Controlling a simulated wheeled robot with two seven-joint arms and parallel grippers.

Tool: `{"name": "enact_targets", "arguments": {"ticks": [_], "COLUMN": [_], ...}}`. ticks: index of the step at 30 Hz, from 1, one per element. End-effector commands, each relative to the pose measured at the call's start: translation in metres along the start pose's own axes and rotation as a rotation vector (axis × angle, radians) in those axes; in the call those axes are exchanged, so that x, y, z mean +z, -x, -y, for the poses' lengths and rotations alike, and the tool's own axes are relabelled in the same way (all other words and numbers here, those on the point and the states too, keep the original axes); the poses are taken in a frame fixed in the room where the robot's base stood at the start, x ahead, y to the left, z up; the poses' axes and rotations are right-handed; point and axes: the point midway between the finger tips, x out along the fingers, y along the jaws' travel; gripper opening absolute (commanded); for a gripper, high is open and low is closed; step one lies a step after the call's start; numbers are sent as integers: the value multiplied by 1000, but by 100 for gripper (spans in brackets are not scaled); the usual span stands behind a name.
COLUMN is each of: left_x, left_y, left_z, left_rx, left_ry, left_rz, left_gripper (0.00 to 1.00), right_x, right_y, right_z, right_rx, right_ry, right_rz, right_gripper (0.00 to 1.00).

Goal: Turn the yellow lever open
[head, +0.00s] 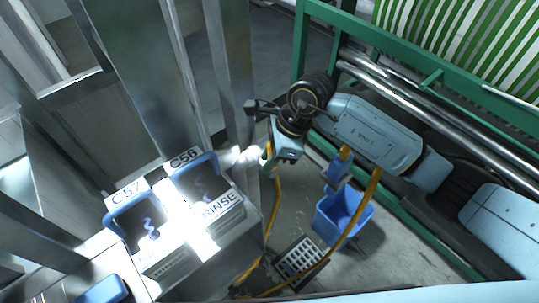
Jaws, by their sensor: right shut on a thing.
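My right gripper (268,154) is beside the tall metal post, at the end of my light-blue arm that comes in from the right. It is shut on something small. A little yellow-orange and green shows at its fingertips, where the yellow lever seems to be. The lever's shape is mostly hidden by the gripper and a bright glare, so I cannot tell its angle. My left gripper is not in view.
Blue-handled bins marked C57 (130,226) and C56 (205,190) stand at the left; a RINSE label is near them. A blue bucket (342,216) and yellow hose (274,212) are below. A green frame (299,48) with rollers stands behind my arm.

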Motion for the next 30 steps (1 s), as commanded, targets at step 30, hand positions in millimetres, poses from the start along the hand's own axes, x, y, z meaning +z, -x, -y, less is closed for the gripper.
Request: {"name": "enact_targets", "arguments": {"ticks": [30], "left_x": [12], "left_y": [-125], "left_z": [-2], "left_rx": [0], "left_ry": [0], "left_rz": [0], "left_gripper": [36], "right_x": [-27], "right_y": [2], "right_z": [18], "right_rx": [276], "right_ry": [-116], "right_rz": [456], "right_gripper": [0]}}
